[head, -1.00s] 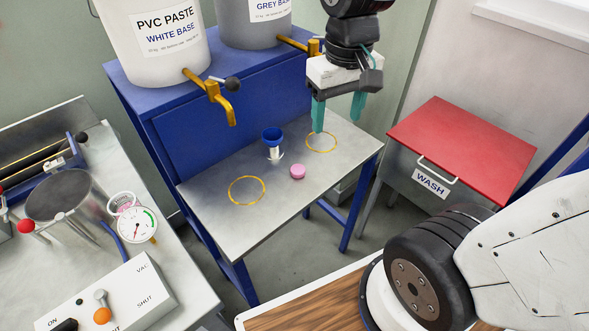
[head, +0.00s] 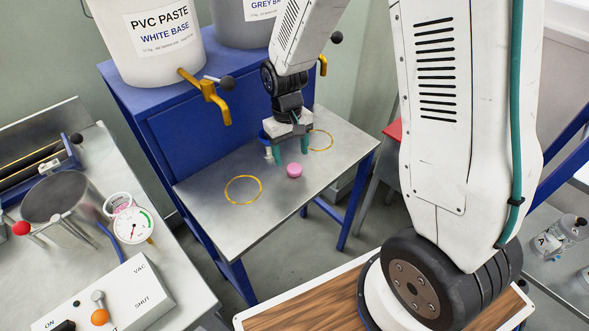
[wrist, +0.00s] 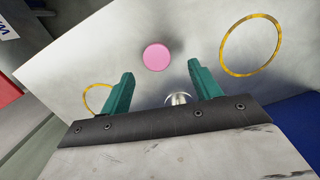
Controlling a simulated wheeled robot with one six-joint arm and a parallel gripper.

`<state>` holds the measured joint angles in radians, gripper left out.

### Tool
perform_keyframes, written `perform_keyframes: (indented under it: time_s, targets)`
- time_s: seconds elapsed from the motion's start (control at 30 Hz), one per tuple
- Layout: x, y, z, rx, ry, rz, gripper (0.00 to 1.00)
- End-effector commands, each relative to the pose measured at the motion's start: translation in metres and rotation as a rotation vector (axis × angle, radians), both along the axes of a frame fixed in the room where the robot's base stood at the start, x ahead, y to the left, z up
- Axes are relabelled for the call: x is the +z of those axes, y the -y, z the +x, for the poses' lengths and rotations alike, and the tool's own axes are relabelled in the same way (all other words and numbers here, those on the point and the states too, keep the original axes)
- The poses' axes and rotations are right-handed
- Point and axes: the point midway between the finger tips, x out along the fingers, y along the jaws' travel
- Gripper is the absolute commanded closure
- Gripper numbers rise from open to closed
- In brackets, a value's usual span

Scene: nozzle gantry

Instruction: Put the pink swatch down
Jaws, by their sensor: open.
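A pink disc (head: 294,170), which looks like the pink swatch, lies flat on the grey metal table (head: 228,215). It also shows in the wrist view (wrist: 157,57), just beyond and between the fingertips. My gripper (head: 290,158) is open and empty, its teal fingers pointing down close behind the disc. In the wrist view the two fingers (wrist: 161,72) stand wide apart with nothing between their tips. I cannot tell how high the tips are above the table.
Two yellow rings, left (head: 243,190) and right (head: 320,140), mark the table. Yellow taps (head: 212,100) overhang behind. The table's front left is clear.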

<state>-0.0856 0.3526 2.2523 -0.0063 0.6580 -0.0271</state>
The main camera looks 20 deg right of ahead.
Motion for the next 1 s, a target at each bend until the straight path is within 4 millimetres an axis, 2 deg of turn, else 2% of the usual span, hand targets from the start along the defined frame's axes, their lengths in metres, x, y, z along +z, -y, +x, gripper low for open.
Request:
perform_keyframes:
  time_s: [0.2,0.3,0.57,0.73,0.77,0.87,0.9,1.0]
  targets:
    - [-0.033,0.005,-0.006,0.001,-0.003,0.0,0.37]
    - [-0.041,0.005,-0.007,0.0,-0.001,0.0,0.37]
    - [-0.044,0.005,-0.007,0.0,0.0,0.0,0.37]
    - [-0.044,0.005,-0.007,0.0,0.0,0.0,0.82]
    - [-0.044,0.005,-0.007,0.0,0.0,0.0,0.85]
    - [-0.044,0.005,-0.007,0.0,0.001,0.0,0.85]
    - [-0.044,0.005,-0.007,0.0,0.001,0.0,0.89]
    - [-0.044,0.005,-0.007,0.0,0.001,0.0,0.89]
